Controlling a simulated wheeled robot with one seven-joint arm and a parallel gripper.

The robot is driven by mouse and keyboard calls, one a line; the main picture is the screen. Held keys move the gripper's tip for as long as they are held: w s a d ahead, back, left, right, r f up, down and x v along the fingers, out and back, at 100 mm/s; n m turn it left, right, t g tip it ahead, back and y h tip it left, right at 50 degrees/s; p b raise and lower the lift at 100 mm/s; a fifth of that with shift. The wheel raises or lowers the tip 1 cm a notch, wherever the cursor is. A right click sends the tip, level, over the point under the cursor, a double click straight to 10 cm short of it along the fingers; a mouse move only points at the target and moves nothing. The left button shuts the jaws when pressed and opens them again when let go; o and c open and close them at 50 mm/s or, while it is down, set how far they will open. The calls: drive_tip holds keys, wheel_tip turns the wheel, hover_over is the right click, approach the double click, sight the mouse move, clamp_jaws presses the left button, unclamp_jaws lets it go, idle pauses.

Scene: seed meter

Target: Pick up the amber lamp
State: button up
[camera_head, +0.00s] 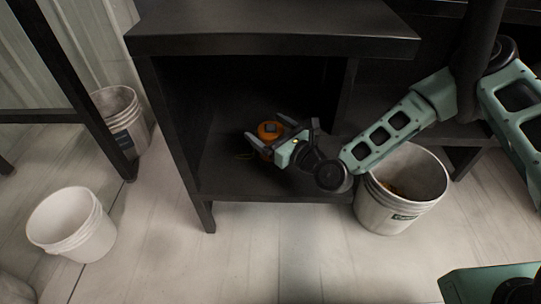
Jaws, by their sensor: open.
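The amber lamp (269,130) is a small round orange thing on the lower shelf inside the dark cabinet. My gripper (265,132) reaches into the cabinet from the right, with its two fingers open and pointing left. The lamp shows between or just behind the fingers, and its lower part is hidden by the gripper. I cannot tell whether the fingers touch it.
The dark cabinet (270,45) has a top board above my gripper and side walls around the opening. A bucket (385,212) stands on the floor below my arm. A white bucket (72,222) and another bucket (124,125) stand at left. The front floor is mostly clear.

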drive_tip(key=shift+w+a, duration=0.5)
drive_tip(key=shift+r, duration=0.1)
drive_tip(key=c, duration=1.6)
